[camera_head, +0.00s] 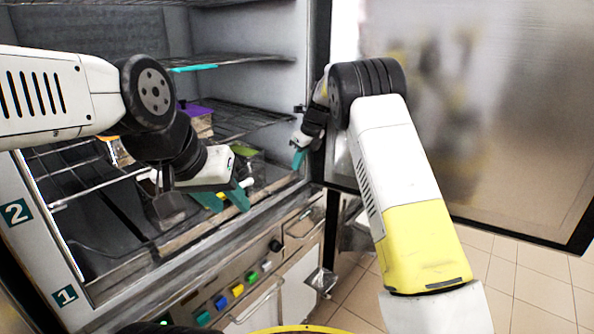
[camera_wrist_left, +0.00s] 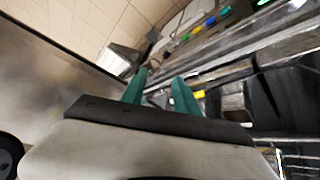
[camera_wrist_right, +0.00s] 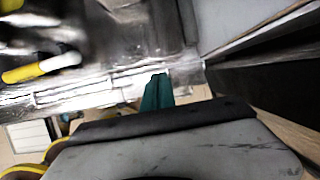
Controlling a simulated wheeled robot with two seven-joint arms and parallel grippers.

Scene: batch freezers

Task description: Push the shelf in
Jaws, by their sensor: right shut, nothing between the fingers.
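Wire shelves sit inside the open freezer cabinet: an upper one (camera_head: 250,58) and a middle one (camera_head: 245,118). Lower wire rails (camera_head: 90,196) show at the left, partly hidden by my left arm. The frames do not show clearly which shelf stands out. My left gripper (camera_head: 228,197) is in front of the lower opening, teal fingers apart and empty; they also show apart in the left wrist view (camera_wrist_left: 160,92). My right gripper (camera_head: 299,158) is at the right side of the opening, near the door hinge. Its fingers are together and empty in the right wrist view (camera_wrist_right: 157,92).
The open door (camera_head: 480,120) stands to the right with a shiny inner face. A purple-topped box (camera_head: 197,116) and a dark container (camera_head: 166,208) are inside the cabinet. A panel with coloured buttons (camera_head: 237,290) runs below the opening. Tiled floor (camera_head: 500,280) is clear at the right.

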